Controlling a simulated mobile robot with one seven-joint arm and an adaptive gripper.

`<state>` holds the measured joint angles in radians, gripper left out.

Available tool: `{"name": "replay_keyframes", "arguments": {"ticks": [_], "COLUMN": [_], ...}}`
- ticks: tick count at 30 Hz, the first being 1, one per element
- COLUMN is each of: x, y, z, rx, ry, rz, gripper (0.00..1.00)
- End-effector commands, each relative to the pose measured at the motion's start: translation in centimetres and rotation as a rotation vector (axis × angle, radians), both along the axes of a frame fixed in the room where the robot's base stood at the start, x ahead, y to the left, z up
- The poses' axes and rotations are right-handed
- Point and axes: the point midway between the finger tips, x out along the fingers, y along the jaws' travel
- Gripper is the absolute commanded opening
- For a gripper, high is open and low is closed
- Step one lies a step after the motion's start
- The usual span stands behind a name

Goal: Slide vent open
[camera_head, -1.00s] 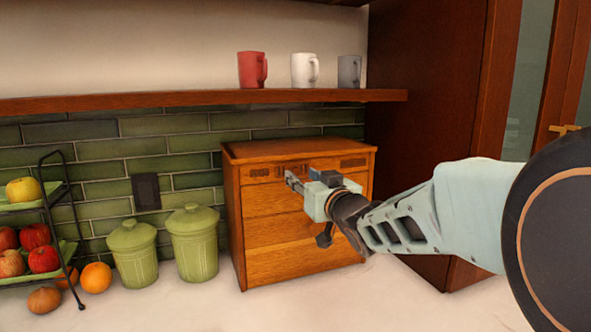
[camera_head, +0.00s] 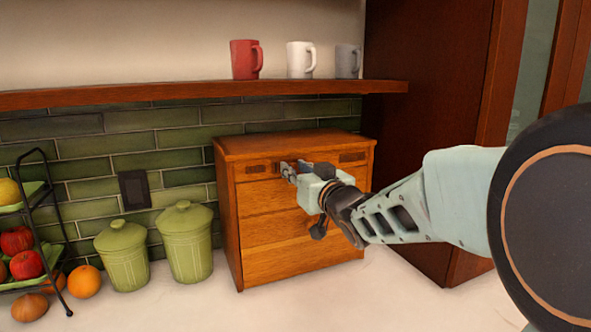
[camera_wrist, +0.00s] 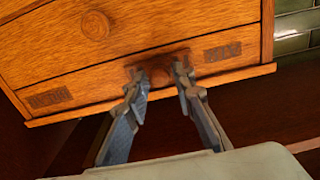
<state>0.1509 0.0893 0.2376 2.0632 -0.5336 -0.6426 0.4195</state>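A wooden breadbox-like cabinet (camera_head: 300,230) stands on the counter, with a top front strip that has dark slotted vents at its left (camera_head: 255,168) and right (camera_head: 352,157). My gripper (camera_head: 287,171) is at the middle of that strip and hides part of it. In the wrist view the cabinet appears upside down. The open fingers (camera_wrist: 159,70) are on either side of a small round wooden knob (camera_wrist: 160,76) between the two slotted vents. Whether the fingers touch the knob cannot be told. Another round knob (camera_wrist: 96,25) shows on the drawer front.
Two green lidded canisters (camera_head: 185,243) stand left of the cabinet. A fruit rack (camera_head: 47,215) and an orange (camera_head: 84,281) are farther left. A shelf (camera_head: 200,93) with three mugs (camera_head: 300,60) runs above. A tall dark cabinet (camera_head: 430,130) stands to the right.

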Motion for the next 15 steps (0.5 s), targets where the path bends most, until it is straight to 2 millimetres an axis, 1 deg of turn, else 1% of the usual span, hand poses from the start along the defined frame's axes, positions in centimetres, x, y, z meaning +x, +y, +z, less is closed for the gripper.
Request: {"name": "replay_keyframes", "arguments": {"ticks": [1,5,13,15], "x": [0.00,0.01,0.00,0.14], "y": [0.01,0.01,0.02,-0.25], "z": [0.01,0.01,0.02,0.09], "rx": [0.000,0.000,0.000,0.000], "ry": [0.000,0.000,0.000,0.000], "rz": [0.000,0.000,0.000,-0.001], "gripper": [0.15,0.01,0.00,0.00]}}
